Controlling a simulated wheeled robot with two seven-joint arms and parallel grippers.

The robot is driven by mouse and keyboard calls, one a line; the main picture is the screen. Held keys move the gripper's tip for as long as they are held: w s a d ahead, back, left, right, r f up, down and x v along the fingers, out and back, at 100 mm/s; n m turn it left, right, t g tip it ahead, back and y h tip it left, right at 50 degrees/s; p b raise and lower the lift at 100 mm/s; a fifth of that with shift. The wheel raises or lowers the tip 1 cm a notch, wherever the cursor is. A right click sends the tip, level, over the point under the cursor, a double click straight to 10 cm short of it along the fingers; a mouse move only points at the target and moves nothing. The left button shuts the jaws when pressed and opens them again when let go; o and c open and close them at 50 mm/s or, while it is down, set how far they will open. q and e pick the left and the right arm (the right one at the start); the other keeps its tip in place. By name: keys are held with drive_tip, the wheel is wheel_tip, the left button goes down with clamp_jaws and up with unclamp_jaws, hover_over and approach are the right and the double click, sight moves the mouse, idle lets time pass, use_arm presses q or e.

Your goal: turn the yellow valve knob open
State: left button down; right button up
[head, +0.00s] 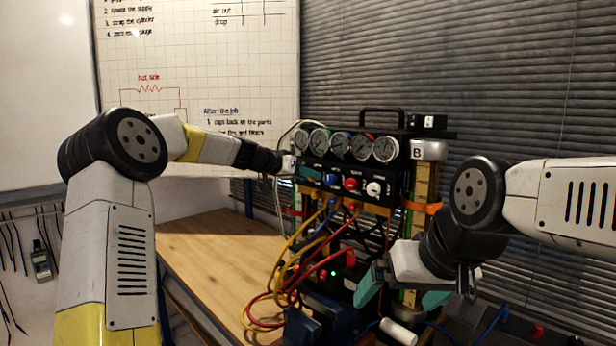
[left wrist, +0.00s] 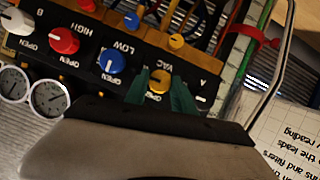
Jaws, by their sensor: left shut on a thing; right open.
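The yellow valve knob (left wrist: 158,84) sits on the black panel (left wrist: 205,82) at the end marked VAC, beside the blue LOW knob (left wrist: 111,62). My left gripper (head: 298,168) reaches the left end of the panel. In the left wrist view its green fingers stand on either side of the yellow knob, shut on it. In the head view my gripper hides this knob.
The red HIGH knob (head: 350,183) and a white knob (head: 374,188) follow along the panel, under a row of gauges (head: 340,145). Yellow, blue and red hoses (head: 292,285) hang in front. The wooden tabletop (head: 210,250) is clear at left.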

use_arm(q)
drive_tip(key=shift+w+a+f+n+g+h, duration=0.2)
drive_tip(key=shift+n+h, duration=0.95)
drive_tip(key=shift+n, duration=1.1)
drive_tip(key=shift+s+d+f+n+g+h, duration=0.1)
drive_tip(key=shift+n+g+h, duration=0.25)
drive_tip(key=shift+n+h, duration=1.35)
drive_tip(key=shift+w+a+f+n+g+h, duration=0.2)
drive_tip(key=shift+n+h, duration=0.35)
drive_tip(key=shift+n, duration=2.3)
drive_tip(key=shift+s+r, duration=0.1)
drive_tip(key=c, duration=1.1)
unclamp_jaws()
drive_tip(key=shift+o, duration=0.2)
drive_tip(key=v, duration=0.7)
drive_tip(key=shift+a, duration=0.3)
